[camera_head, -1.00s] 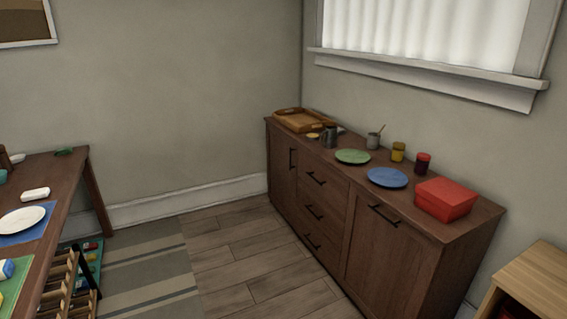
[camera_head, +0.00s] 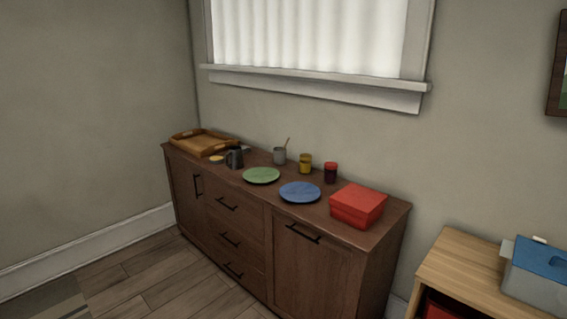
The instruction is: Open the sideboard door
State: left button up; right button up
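The dark brown wooden sideboard (camera_head: 255,212) stands against the wall under the window. It has a narrow left door (camera_head: 187,196) with a vertical black handle (camera_head: 198,187). Several drawers with black handles are in the middle. The right door (camera_head: 310,272) has a horizontal black handle (camera_head: 303,233) near its top. Both doors look shut. Neither of my grippers shows in the view.
On the sideboard top are a wooden tray (camera_head: 203,142), a dark mug (camera_head: 235,158), a green plate (camera_head: 261,175), a blue plate (camera_head: 300,192), jars and a red box (camera_head: 358,205). A light wooden cabinet (camera_head: 462,269) stands at right. The floor (camera_head: 150,280) in front is clear.

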aim_at(185, 180)
jog(key=i+j+z, duration=0.1)
jog(key=i+j, duration=0.15)
jog(key=i+j+z, duration=0.1)
jog(key=j, duration=0.25)
jog(key=i+j+z, duration=0.1)
jog(key=i+j, duration=0.2)
jog(key=i+j+z, duration=0.1)
jog(key=j, duration=0.3)
jog(key=i+j+z, duration=0.1)
jog(key=i+j, duration=0.2)
jog(key=i+j+z, duration=0.1)
jog(key=j, duration=0.35)
jog(key=i, duration=0.05)
